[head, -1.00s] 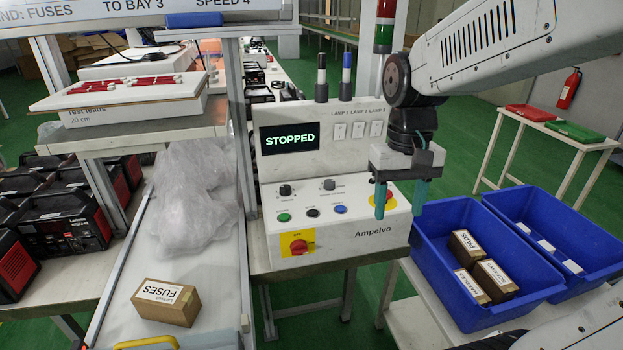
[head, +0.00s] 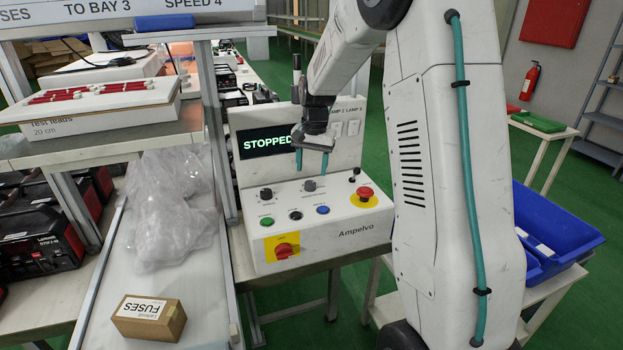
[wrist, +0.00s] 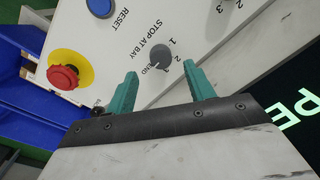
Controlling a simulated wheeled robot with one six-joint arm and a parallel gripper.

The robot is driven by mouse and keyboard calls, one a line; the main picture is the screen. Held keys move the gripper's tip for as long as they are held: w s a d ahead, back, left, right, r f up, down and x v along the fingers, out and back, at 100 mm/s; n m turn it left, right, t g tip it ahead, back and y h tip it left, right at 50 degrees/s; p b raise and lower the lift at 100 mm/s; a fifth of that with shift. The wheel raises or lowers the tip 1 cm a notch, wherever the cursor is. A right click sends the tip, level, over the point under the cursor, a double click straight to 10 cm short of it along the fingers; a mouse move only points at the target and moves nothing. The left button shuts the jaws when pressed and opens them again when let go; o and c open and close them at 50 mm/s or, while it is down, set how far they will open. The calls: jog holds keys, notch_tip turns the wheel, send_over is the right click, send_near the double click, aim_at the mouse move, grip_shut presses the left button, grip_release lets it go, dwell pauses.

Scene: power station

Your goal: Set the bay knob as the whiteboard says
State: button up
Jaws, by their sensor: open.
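The bay knob (head: 309,185) is a small grey dial on the sloped panel of the white control box. In the wrist view it (wrist: 160,57) sits under the printed words STOP AT BAY, with 1, 2 and END legible around it; its pointer is too small to read surely. My gripper (head: 312,161) is open with teal fingers just above the knob, apart from it. In the wrist view the knob appears between the fingertips (wrist: 160,72). The whiteboard (head: 120,14) at top left is cut off and reads "...USES", "TO BAY 3", "SPEED 4".
A black knob (head: 265,193) is left of the bay knob. Green (head: 267,222), black (head: 295,215) and blue (head: 322,210) buttons lie in front. A red emergency stop (head: 364,194) is to the right, and a red rotary switch (head: 286,250) below. The display (head: 266,143) reads STOPPED.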

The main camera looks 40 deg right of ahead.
aim_at(312, 183)
notch_tip(312, 183, down, 5)
jog(key=shift+a+f, duration=0.1)
dwell(0.3)
jog(key=c, duration=1)
jog(key=shift+o, duration=0.2)
jog(key=shift+w+d, duration=0.1)
jog(key=shift+d, duration=0.2)
